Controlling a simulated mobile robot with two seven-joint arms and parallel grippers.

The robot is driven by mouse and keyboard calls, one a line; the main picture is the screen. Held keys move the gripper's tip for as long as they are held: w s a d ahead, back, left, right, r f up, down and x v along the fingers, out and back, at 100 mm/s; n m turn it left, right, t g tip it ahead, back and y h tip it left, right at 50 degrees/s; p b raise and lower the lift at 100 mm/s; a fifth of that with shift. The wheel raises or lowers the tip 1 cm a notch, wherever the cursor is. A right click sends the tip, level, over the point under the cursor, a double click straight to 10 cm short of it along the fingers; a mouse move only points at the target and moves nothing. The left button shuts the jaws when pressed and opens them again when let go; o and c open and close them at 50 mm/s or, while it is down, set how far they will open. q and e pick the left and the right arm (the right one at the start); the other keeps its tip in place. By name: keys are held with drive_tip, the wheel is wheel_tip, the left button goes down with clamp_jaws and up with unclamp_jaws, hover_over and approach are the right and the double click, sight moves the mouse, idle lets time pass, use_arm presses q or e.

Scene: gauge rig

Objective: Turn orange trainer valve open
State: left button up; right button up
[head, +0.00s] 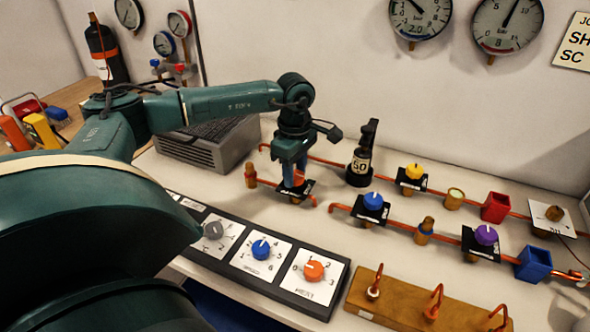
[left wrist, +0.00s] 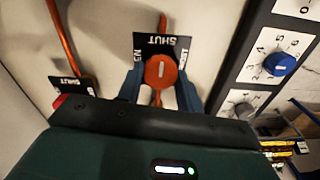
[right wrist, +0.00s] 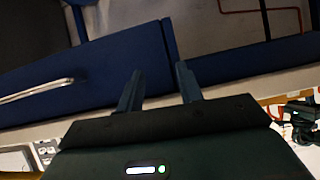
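The orange trainer valve has a round orange knob (left wrist: 160,71) with a short white mark, above a black plate (left wrist: 167,46) lettered SHUT. In the left wrist view the mark runs roughly up and down the picture; the other lettering is partly covered. In the head view the orange knob (head: 299,178) is mostly hidden behind my gripper. My left gripper (head: 294,176) points down over this valve. Its fingers (left wrist: 160,92) stand open on either side of the knob, with small gaps visible. My right gripper (right wrist: 160,85) is open and empty, away from the valves.
Yellow (head: 413,171), blue (head: 373,201) and purple (head: 486,235) valves stand on copper pipes to the right. A dial panel (head: 335,270) and a wooden block with hooks (head: 400,310) lie in front.

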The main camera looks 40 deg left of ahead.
use_arm(q)
drive_tip(key=c, duration=0.4)
drive_tip(key=shift+n, duration=0.3)
drive_tip(key=n, duration=0.3)
drive_tip(key=shift+n, duration=0.4)
drive_tip(key=n, duration=0.3)
drive_tip(key=shift+n, duration=0.3)
drive_tip(key=n, duration=0.5)
drive_tip(key=shift+s+d, duration=0.1)
drive_tip(key=shift+n, duration=2.4)
